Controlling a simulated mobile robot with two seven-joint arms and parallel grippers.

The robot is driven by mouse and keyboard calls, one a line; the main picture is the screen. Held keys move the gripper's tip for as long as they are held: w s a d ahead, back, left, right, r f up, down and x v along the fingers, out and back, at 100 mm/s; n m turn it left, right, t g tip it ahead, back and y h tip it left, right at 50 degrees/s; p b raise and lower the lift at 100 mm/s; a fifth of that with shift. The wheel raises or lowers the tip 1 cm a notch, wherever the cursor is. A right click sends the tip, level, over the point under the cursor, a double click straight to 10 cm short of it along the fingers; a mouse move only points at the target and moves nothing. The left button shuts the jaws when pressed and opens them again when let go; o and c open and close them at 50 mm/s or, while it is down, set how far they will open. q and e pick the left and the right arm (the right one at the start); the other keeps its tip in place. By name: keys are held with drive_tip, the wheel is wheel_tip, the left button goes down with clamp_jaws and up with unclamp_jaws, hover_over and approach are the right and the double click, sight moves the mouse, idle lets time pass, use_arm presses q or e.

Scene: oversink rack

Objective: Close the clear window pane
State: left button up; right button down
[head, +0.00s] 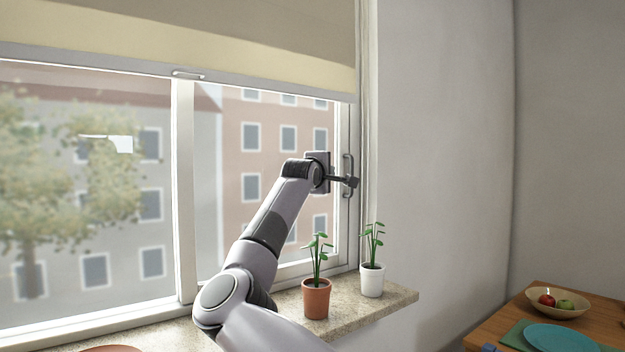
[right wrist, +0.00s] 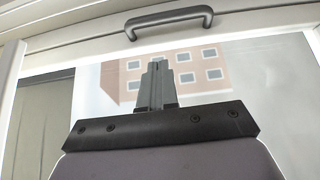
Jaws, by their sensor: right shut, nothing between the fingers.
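The window has a left pane (head: 80,200) and a right pane (head: 265,180) behind a white frame. Both look see-through, with buildings outside; I cannot tell how far any pane stands open. A vertical grey handle (head: 347,163) is on the right frame edge. In the right wrist view the handle (right wrist: 170,20) runs across the top. My right gripper (head: 354,181) is beside the handle's lower part; its fingers (right wrist: 157,68) are shut and empty. I cannot tell if they touch the handle or frame. My left gripper is out of view.
A beige blind (head: 180,45) hangs over the window top. A terracotta pot (head: 316,298) and a white pot (head: 371,281) with plants stand on the stone sill (head: 395,300), below my right forearm. A wooden table (head: 595,318) with a fruit bowl (head: 557,303) is at right.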

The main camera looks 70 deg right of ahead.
drive_tip(key=a+b, duration=0.2)
drive_tip(key=a, duration=0.6)
drive_tip(key=shift+s+a, duration=0.15)
drive_tip(key=shift+s, duration=0.3)
drive_tip(key=shift+f, duration=0.15)
